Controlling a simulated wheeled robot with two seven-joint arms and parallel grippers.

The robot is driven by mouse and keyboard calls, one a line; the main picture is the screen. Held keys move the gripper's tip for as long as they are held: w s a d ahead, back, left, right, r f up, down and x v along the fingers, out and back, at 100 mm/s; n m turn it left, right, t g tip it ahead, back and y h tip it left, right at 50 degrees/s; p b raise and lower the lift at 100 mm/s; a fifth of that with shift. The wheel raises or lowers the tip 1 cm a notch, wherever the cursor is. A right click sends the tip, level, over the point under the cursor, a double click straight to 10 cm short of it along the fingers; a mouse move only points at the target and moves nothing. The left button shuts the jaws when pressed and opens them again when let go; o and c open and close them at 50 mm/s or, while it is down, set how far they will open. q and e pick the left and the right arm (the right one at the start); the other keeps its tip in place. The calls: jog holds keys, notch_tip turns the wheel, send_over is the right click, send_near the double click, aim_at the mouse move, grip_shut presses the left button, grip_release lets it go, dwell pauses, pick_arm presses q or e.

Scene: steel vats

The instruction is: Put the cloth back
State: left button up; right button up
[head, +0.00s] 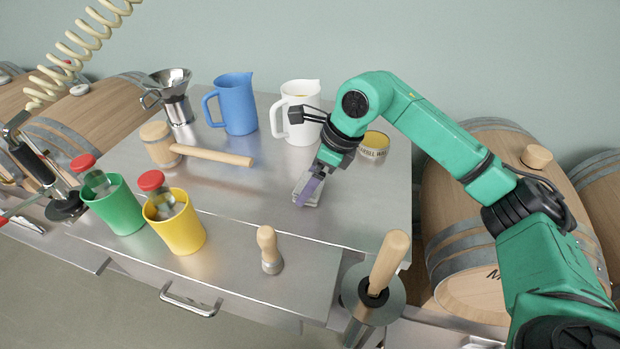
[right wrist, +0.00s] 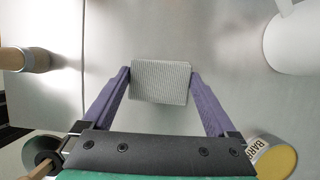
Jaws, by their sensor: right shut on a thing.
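The cloth is a small grey, woven, folded rectangle (right wrist: 160,82) between the two purple fingers in the right wrist view. My right gripper (right wrist: 160,88) is shut on it, with a finger against each short side. In the head view my right gripper (head: 308,191) points down low over the steel top, in front of the white jug; a light edge of the cloth (head: 300,184) shows beside the near finger. Whether the cloth touches the steel I cannot tell. My left gripper is not in view.
Behind stand the white jug (head: 301,116), blue jug (head: 237,104) and a labelled tin (head: 374,146). A wooden mallet (head: 210,155) lies to the left. Green (head: 117,206) and yellow (head: 177,226) cups and a wooden-handled brush (head: 268,248) stand in front. Bare steel lies around the gripper.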

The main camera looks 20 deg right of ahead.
jog(key=shift+w+f, duration=0.1)
jog(key=shift+f, duration=0.05)
jog(key=o, duration=0.9)
jog(key=shift+o, duration=0.2)
jog(key=shift+d+r, duration=0.1)
jog(key=shift+r, duration=0.3)
jog(key=v, duration=1.1)
jog(key=shift+r+b, duration=0.25)
jog(key=shift+b, duration=0.05)
